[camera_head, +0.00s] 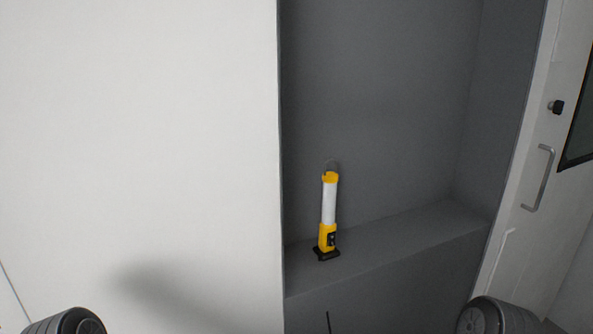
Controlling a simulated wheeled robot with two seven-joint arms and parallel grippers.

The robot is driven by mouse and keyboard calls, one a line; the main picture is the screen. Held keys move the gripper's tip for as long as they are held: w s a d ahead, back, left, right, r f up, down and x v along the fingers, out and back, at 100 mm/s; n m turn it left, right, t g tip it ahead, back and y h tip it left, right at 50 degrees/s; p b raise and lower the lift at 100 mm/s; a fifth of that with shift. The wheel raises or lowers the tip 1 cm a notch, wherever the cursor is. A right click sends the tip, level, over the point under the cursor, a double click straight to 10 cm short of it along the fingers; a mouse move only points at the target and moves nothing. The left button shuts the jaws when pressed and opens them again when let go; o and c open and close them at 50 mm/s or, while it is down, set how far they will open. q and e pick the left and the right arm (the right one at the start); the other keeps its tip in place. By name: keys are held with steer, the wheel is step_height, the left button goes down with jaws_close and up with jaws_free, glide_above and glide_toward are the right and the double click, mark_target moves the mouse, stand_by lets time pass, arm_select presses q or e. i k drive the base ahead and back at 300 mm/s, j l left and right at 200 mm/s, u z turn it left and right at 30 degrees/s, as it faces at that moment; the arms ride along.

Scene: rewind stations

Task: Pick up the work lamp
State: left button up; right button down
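The work lamp (329,211) stands upright on a grey shelf (420,240) inside a recess. It has a white tube, yellow ends, a black base and a thin dark loop on top. Nothing touches it apart from the shelf. Parts of my two arms show at the bottom left and bottom right corners, well below the lamp. Neither of my grippers shows in the head view.
A broad white wall panel (140,130) borders the recess on the left. At the right is a white door with a metal handle (541,180) and a dark knob (556,107). The shelf right of the lamp is clear.

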mark_target(327, 225)
steer(key=l+z, duration=0.15)
steer(key=z, duration=0.3)
steer(key=i+z, duration=0.1)
steer(key=z, duration=0.3)
steer(key=i+l+z, duration=0.1)
steer(key=z, duration=0.35)
steer(key=i+l+z, duration=0.15)
steer(key=i, duration=0.35)
steer(key=i+u, duration=0.45)
steer(key=i+l+u, duration=0.1)
steer(key=u, duration=0.4)
steer(key=i+l+z, duration=0.25)
steer(key=k+j+u, duration=0.2)
steer(key=i, duration=0.05)
